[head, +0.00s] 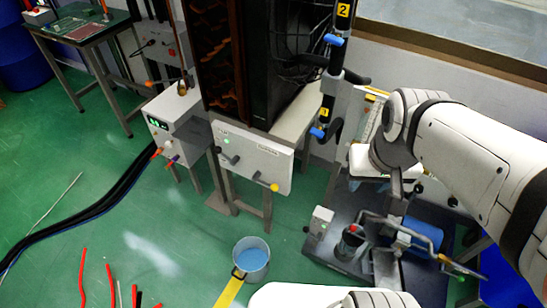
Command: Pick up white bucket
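A small pale bucket (251,258) stands upright on the green floor at the bottom centre of the head view. Its rim is whitish grey and its inside looks light blue. A yellow strip on the floor reaches its lower left side. My white arm comes in from the right. Its end, with my gripper (396,187), hangs over the machine at the right, well up and to the right of the bucket and apart from it. The fingers are too small and unclear to tell whether they are open.
A white control box (254,158) on legs stands behind the bucket. A dark machine base (345,222) with a blue cylinder (418,236) is to the right. Red and black cables (109,285) lie at lower left. The green floor left of the bucket is mostly clear.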

